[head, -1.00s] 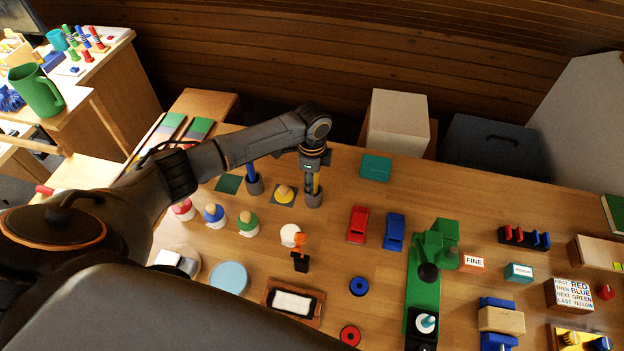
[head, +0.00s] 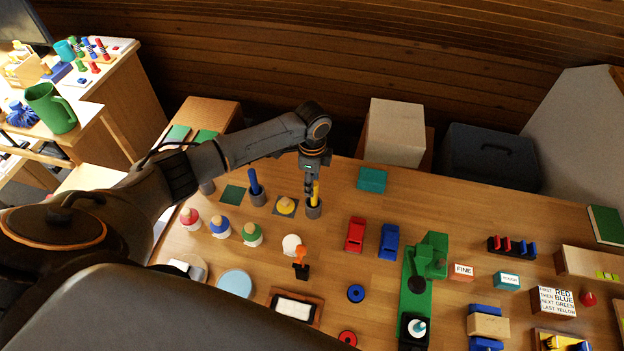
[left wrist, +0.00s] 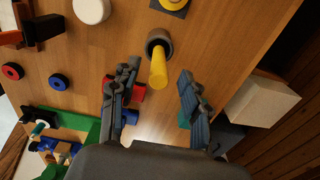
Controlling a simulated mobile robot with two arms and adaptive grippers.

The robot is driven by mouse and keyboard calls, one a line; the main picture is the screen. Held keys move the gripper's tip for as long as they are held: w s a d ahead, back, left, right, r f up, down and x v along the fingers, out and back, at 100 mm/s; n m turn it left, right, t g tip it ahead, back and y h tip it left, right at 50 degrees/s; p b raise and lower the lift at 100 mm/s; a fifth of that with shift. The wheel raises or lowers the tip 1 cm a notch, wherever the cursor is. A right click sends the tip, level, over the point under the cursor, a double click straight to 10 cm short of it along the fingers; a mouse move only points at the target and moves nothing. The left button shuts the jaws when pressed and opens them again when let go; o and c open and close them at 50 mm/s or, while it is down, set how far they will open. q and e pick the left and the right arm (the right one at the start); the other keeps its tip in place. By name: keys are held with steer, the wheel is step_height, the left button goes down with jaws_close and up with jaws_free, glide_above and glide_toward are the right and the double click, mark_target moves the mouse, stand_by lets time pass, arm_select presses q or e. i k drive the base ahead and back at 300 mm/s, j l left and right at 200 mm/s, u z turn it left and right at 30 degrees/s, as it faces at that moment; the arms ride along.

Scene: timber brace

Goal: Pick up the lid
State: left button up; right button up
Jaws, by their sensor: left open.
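A yellow lid (head: 286,204) with a pale knob lies on a dark square mat (head: 277,213); its edge shows at the top of the left wrist view (left wrist: 172,2). A white round jar (head: 291,242) without a lid stands in front of it. My left gripper (head: 314,174) is open above a yellow rod (head: 315,193) that stands in a grey cup (head: 313,210), to the right of the lid. In the left wrist view the rod (left wrist: 158,70) shows between the spread fingers (left wrist: 155,95), with nothing gripped. My right gripper is not in view.
Jars with red (head: 188,215), blue (head: 219,225) and green (head: 251,230) lids stand left of the white jar. A blue rod (head: 254,182) stands in another cup. An orange-topped black stand (head: 301,265) is close to the white jar. Red (head: 355,235) and blue (head: 389,240) blocks lie right.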

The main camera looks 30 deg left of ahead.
mark_target(286, 205)
steer(key=k, duration=1.5)
